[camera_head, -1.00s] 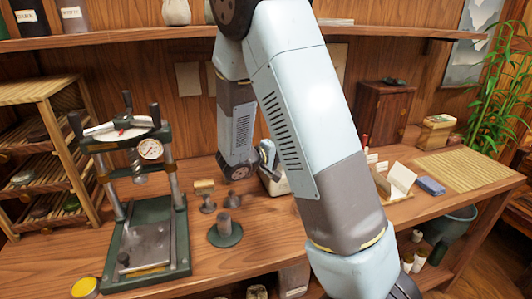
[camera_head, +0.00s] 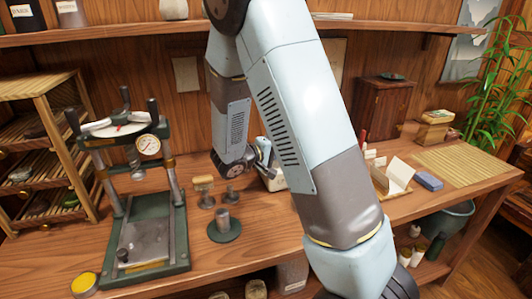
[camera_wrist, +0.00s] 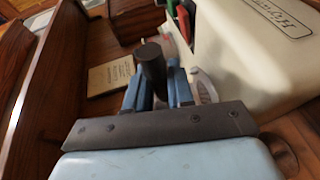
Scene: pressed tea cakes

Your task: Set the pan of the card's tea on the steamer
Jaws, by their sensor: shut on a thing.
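My gripper (camera_wrist: 160,92) is shut on a dark, round-ended handle (camera_wrist: 152,62) that stands up between its blue fingers. I cannot tell what hangs below the handle; a pale curved edge (camera_wrist: 207,86) shows just right of the fingers. A cream box with a printed label (camera_wrist: 250,40) is close on the right in the wrist view. In the head view my gripper (camera_head: 263,150) is partly hidden by my arm, just above the cream box (camera_head: 272,180). A pale card (camera_head: 399,170) stands at the right of the bench. I cannot make out the steamer.
A green press with a gauge (camera_head: 149,145) stands at the left, beside a slatted rack (camera_head: 40,85). A dark wooden cabinet (camera_head: 382,108) stands behind my arm. A bamboo mat (camera_head: 465,168) lies at the right.

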